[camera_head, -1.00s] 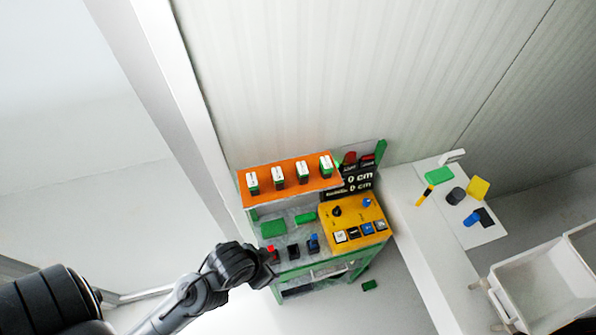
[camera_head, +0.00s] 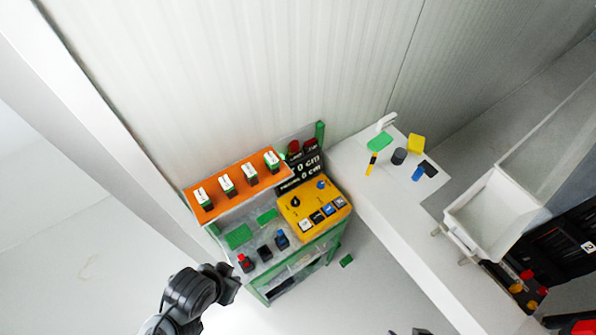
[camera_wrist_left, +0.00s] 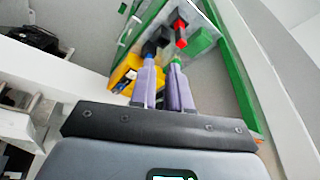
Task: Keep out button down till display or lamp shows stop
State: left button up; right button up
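The yellow control panel (camera_head: 300,211) stands on the green-framed bench and carries a black knob, a blue knob and a row of push buttons (camera_head: 324,213). The button labels are too small to read, so I cannot tell which is the out button. The black display (camera_head: 301,176) behind it shows two lines ending in "0 cm". Dark red lamps (camera_head: 302,148) sit above the display. My left gripper (camera_head: 236,280) is in front of the bench, apart from the panel. In the left wrist view its two purple fingers (camera_wrist_left: 162,65) are slightly apart and empty, pointing toward the bench.
An orange shelf (camera_head: 236,189) with several white-and-green switches stands behind the bench top. Red, black and blue pieces (camera_head: 264,252) stand at its front edge. A white table (camera_head: 365,185) with loose parts is to the right, and a white bin (camera_head: 490,215) lies beyond.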

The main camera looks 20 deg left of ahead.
pick_arm(q)
jog(key=shift+a, duration=0.1)
grip_shut()
dwell(0.5)
dwell(0.6)
jog(key=shift+f, duration=0.15)
